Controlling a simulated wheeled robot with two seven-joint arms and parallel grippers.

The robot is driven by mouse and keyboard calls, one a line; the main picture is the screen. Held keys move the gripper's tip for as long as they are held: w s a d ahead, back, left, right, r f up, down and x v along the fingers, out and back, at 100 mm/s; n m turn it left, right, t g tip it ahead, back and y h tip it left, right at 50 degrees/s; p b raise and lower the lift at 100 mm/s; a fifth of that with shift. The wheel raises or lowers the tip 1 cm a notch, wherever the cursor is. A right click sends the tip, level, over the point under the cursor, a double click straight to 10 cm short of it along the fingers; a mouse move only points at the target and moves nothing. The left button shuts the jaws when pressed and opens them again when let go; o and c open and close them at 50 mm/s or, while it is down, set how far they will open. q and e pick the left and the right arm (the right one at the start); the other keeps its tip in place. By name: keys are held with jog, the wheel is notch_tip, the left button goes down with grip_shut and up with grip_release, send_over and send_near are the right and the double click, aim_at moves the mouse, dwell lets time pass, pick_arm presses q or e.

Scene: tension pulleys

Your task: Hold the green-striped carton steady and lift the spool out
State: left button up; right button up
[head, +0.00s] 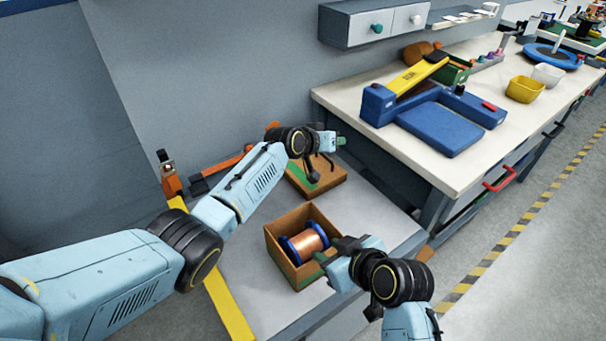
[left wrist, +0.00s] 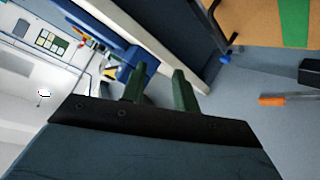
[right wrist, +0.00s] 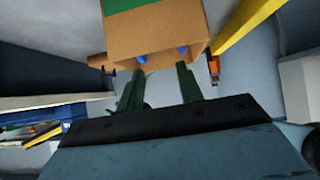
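An open brown carton (head: 277,252) stands on the low grey table, with a copper-wound, blue-flanged spool (head: 304,243) lying in it. Behind it is a brown box or lid with a green stripe (head: 327,186). My right gripper (head: 328,252) is at the open carton's right rim. In the right wrist view its fingers (right wrist: 160,72) are apart near a brown, green-striped face (right wrist: 160,32) with blue bits at its edge; contact is unclear. My left gripper (head: 341,141) is above and behind the green-striped piece; its fingers (left wrist: 160,78) are apart and empty.
A yellow strip (head: 228,310) runs along the low table's left side. A white workbench (head: 470,170) with a blue device (head: 440,125) stands at the right, close to my left gripper. Orange tools (head: 170,180) are at the back left. The table's front left is clear.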

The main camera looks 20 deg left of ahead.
pick_arm(q)
notch_tip(320, 180, down, 2)
jog(key=s+d+m+g, duration=0.2)
jog(key=g, duration=0.1)
jog(key=m+g+y, duration=0.5)
jog(key=g+y, duration=0.3)
jog(key=g, duration=0.4)
send_near(286, 219)
jog(key=shift+t, duration=0.3)
jog(key=x, duration=1)
jog(key=shift+s+a+f, duration=0.1)
jog(key=shift+s+f, duration=0.05)
grip_shut()
